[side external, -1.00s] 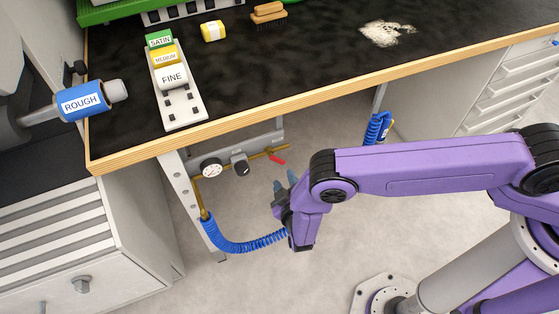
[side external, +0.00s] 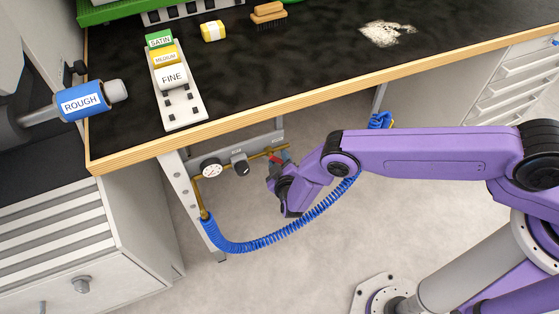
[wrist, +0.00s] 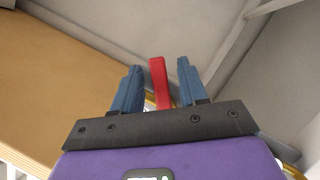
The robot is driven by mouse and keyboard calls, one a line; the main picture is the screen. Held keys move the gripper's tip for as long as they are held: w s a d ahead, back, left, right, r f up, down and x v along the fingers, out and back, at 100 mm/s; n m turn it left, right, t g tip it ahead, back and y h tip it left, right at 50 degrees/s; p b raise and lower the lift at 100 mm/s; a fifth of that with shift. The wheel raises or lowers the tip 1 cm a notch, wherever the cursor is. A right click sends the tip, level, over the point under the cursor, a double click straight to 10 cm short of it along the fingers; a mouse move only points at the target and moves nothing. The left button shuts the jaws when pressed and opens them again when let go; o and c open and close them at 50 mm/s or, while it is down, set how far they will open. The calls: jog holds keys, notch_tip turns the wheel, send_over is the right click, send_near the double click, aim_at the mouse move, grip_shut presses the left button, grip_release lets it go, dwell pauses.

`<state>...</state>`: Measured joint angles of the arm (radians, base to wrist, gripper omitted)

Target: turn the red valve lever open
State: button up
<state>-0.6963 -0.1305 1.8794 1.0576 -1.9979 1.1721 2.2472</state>
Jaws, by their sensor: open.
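The red valve lever (wrist: 159,84) stands between the two blue fingers of my gripper (wrist: 157,86) in the wrist view. The fingers are open, with a gap on each side of the lever. In the side external view, only a little of the red lever (side external: 275,158) shows on the brass pipe (side external: 262,153) under the bench. My gripper (side external: 275,170) is right up at the lever there. The lever's pivot is hidden in the wrist view.
A round gauge (side external: 211,168) and a dark regulator knob (side external: 241,166) sit on the pipe left of the lever. A coiled blue hose (side external: 262,243) hangs below and runs behind my arm. The bench edge (side external: 300,108) overhangs the pipe.

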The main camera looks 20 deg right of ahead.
grip_shut()
jog(key=n+h, duration=0.1)
jog(key=d+r+n+t+h, duration=0.1)
jog(key=n, duration=0.1)
jog(key=shift+r+n, duration=0.1)
jog(key=shift+n, duration=0.2)
jog(key=n, duration=0.1)
jog(key=r+n+t+h, duration=0.1)
jog(key=shift+d+n, duration=0.1)
jog(key=shift+n, duration=0.2)
jog(key=shift+r+n+t, duration=0.3)
jog(key=shift+r+n, duration=0.05)
jog(key=shift+n, duration=0.75)
grip_release()
